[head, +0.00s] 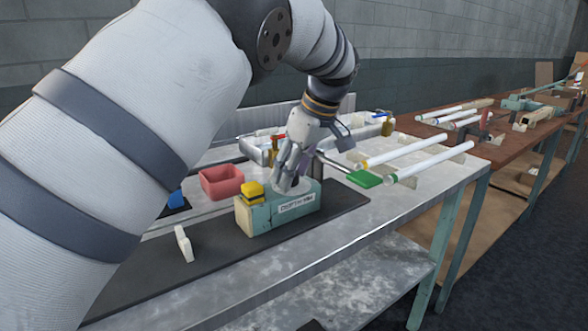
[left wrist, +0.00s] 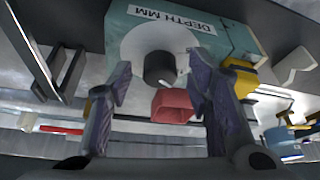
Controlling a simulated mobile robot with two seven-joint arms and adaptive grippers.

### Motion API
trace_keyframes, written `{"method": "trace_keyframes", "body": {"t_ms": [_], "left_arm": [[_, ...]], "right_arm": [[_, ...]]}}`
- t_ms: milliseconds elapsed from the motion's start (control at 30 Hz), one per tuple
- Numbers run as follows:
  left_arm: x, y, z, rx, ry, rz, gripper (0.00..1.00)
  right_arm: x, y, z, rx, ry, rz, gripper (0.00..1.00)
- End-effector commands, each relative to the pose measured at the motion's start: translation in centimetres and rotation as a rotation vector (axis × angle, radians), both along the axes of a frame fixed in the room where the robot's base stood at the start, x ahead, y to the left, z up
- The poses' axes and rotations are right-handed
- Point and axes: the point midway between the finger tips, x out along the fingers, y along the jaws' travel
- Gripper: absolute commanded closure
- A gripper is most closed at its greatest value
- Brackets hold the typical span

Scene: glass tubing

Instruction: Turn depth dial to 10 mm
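The teal depth block (head: 262,216) stands on a dark mat and carries a white label reading "DEPTH MM" (head: 296,203); the label also shows in the left wrist view (left wrist: 167,17). In the left wrist view the depth dial is a dark round knob (left wrist: 159,67) on a pale disc (left wrist: 138,44). I cannot read its setting. My left gripper (head: 287,166) is above the block, pointing down. In the left wrist view its two fingers (left wrist: 160,76) are apart, on either side of the knob, with visible gaps. In the head view the gripper mostly hides the dial. My right gripper is not in view.
A yellow piece (head: 252,190) sits at the block's left end. A red bin (head: 222,181) stands behind it, and a white upright piece (head: 184,243) is at front left. A green paddle (head: 364,179) and glass tubes (head: 432,162) lie to the right. The mat's front is clear.

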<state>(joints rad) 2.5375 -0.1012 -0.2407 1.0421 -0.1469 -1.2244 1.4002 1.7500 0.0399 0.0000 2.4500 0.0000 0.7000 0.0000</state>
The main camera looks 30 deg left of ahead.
Motion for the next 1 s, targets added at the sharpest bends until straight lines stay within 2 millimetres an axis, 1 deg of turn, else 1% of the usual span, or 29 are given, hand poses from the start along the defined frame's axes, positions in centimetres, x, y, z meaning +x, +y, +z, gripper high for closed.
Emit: {"method": "trace_keyframes", "body": {"t_ms": [133, 200, 267, 400, 500, 600, 700, 767, 1000], "left_arm": [[0.0, 0.0, 0.3, 0.002, -0.003, 0.000, 0.54], [0.1, -0.3, 1.1, 0.002, -0.006, -0.001, 0.54], [0.0, -0.8, 2.3, 0.002, -0.008, -0.001, 0.54], [-0.2, -2.4, 5.9, 0.002, -0.008, -0.003, 0.54], [-0.3, -3.4, 8.3, 0.001, -0.007, -0.003, 0.54], [-0.4, -4.0, 9.9, 0.001, -0.004, -0.001, 0.54], [-0.5, -4.4, 10.8, 0.002, -0.003, 0.000, 0.54], [-0.6, -4.5, 11.1, 0.001, -0.001, 0.000, 0.54], [-0.6, -4.6, 11.2, 0.001, -0.001, 0.000, 0.54]], "right_arm": [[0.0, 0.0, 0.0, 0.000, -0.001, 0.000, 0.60], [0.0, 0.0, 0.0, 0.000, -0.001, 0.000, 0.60], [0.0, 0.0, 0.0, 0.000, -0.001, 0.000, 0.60], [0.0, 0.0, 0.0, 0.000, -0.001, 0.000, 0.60], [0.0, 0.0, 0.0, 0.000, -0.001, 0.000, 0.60], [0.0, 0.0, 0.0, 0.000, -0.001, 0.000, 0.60], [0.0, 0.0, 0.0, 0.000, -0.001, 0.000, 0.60], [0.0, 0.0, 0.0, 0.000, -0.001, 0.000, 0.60], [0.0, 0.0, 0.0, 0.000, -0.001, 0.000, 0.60]]}}
